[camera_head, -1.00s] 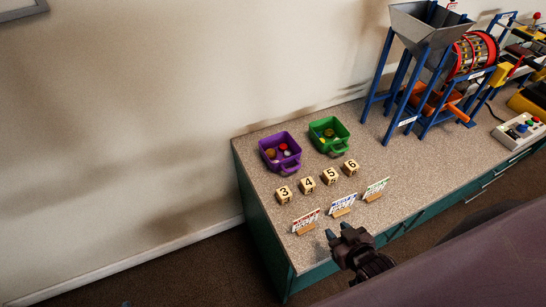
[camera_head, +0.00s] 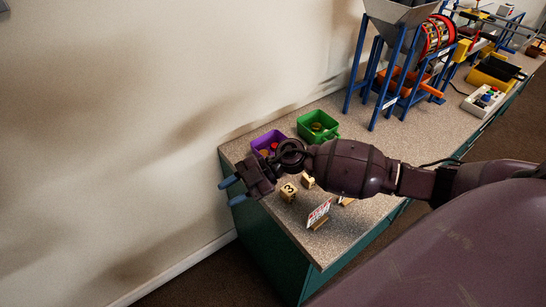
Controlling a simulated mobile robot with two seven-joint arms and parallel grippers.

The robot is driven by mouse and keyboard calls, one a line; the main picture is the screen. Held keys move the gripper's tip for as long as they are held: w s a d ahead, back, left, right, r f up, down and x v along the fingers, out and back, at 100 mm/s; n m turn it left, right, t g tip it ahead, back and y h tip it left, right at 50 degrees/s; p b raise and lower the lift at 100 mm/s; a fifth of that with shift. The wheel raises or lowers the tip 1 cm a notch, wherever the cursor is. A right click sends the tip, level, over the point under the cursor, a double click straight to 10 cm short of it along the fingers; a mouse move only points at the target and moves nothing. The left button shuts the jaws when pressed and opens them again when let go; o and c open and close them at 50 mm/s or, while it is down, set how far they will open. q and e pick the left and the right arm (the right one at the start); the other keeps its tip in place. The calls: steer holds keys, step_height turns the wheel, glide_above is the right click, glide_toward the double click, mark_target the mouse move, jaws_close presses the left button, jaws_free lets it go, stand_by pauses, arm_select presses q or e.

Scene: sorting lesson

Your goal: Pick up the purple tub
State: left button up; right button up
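The purple tub (camera_head: 258,143) stands near the left end of the counter, with a red item and other small items inside. My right wrist and hand cover its near side and handle. My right gripper (camera_head: 233,191) is open and empty, with its two blue fingertips apart and pointing left. It is above the counter's left edge, to the left of and nearer than the tub, and does not hold it. My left gripper is not in view.
A green tub (camera_head: 318,126) stands right of the purple one. Number block 3 (camera_head: 288,192) and a red-white card (camera_head: 318,213) are below my arm, which hides other blocks. A blue-framed hopper machine (camera_head: 400,60) stands farther right on the counter (camera_head: 340,242).

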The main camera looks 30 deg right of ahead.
steer(key=w+d+h+b, duration=0.1)
steer(key=w+d+h, duration=0.2)
steer(key=d, duration=0.4)
steer(key=w+d+m+g+h+b, duration=0.1)
steer(key=w+d+h, duration=0.3)
steer(key=d+h, duration=0.2)
steer(key=w+d+m+g+h+b, duration=0.1)
steer(key=w+d+h, duration=0.2)
steer(key=d, duration=0.6)
steer(key=shift+w+h, duration=0.35)
steer(key=shift+h, duration=0.45)
steer(key=shift+d+f, duration=0.1)
steer(key=shift+d, duration=0.1)
step_height(320, 180, down, 4)
steer(key=shift+f+b, duration=0.2)
steer(key=shift+b, duration=0.5)
steer(key=shift+f, duration=0.7)
steer(key=f+b, duration=0.1)
steer(key=f, duration=0.3)
steer(key=shift+w+d+f+b, duration=0.1)
steer(key=shift+d+f+b, duration=0.1)
steer(key=shift+f+b, duration=0.15)
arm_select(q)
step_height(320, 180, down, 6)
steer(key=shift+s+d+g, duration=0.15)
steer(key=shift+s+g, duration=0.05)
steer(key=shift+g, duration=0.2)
arm_select(e)
steer(key=shift+r, duration=0.2)
jaws_close()
